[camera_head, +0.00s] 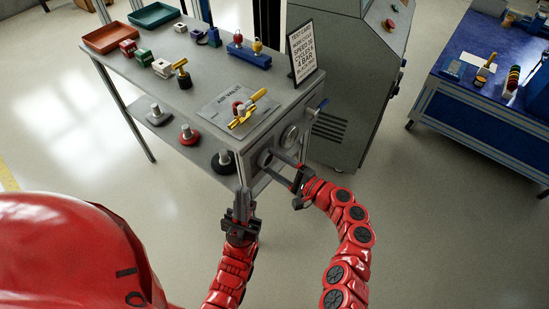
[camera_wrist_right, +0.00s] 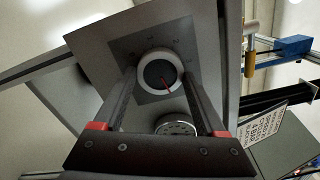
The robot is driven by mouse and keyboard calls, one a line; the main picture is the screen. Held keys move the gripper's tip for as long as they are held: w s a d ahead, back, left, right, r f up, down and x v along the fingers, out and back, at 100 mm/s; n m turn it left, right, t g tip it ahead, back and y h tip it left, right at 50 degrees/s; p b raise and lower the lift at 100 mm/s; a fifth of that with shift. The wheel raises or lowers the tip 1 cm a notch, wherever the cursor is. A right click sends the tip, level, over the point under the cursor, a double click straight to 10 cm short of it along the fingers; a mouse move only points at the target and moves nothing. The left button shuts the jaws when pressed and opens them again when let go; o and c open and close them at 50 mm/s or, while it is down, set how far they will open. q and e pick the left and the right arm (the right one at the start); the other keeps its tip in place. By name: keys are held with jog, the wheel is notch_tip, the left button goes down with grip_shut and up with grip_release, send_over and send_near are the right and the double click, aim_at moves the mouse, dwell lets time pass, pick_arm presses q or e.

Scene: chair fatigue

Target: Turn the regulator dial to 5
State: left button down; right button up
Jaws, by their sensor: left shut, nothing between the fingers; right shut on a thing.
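The regulator dial (camera_wrist_right: 153,76) is a dark round knob with a pale rim and a red pointer. In the right wrist view the red pointer points down and slightly right. My right gripper (camera_wrist_right: 160,82) is shut on the dial, one finger on each side. In the head view my right gripper (camera_head: 276,164) reaches the front panel of the bench, and its fingers partly hide the dial. My left gripper (camera_head: 243,195) is shut and empty, in front of the bench's corner.
A round gauge (camera_head: 289,137) is beside the dial; the right wrist view shows it too (camera_wrist_right: 176,126). The grey bench (camera_head: 190,75) carries an air valve with a yellow handle (camera_head: 250,107), a printed card (camera_head: 302,52) and trays. A grey cabinet (camera_head: 345,75) stands at right.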

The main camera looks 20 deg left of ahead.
jog(key=shift+m+p, duration=0.65)
jog(key=shift+m, duration=0.45)
jog(key=o, duration=1.3)
jog(key=v, duration=1.7)
jog(key=shift+s+d, duration=0.1)
jog(key=shift+d, duration=0.1)
